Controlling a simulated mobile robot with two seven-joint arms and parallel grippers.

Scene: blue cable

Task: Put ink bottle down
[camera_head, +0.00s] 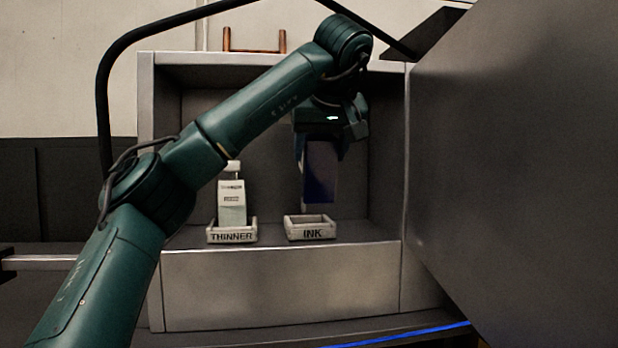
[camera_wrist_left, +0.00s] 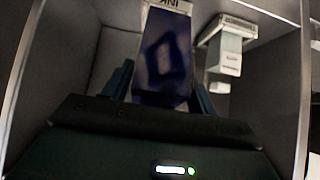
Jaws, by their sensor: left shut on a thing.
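The ink bottle (camera_head: 321,172) is a dark blue block-shaped bottle, held upright above the tray labelled INK (camera_head: 310,229) in the head view. My left gripper (camera_head: 318,148) is shut on the bottle, inside the cabinet. In the left wrist view the ink bottle (camera_wrist_left: 165,58) sits between the two fingers of my left gripper (camera_wrist_left: 160,85), and part of the INK label shows just beyond it. A gap shows between the bottle's lower end and the tray in the head view. The INK tray is empty. My right gripper is not in view.
A white thinner bottle (camera_head: 231,200) stands in the tray labelled THINNER (camera_head: 232,234), left of the INK tray. The grey cabinet (camera_head: 280,290) has side walls and a top close around my arm. A large dark panel (camera_head: 520,150) stands at the right. A blue cable (camera_head: 405,335) lies below.

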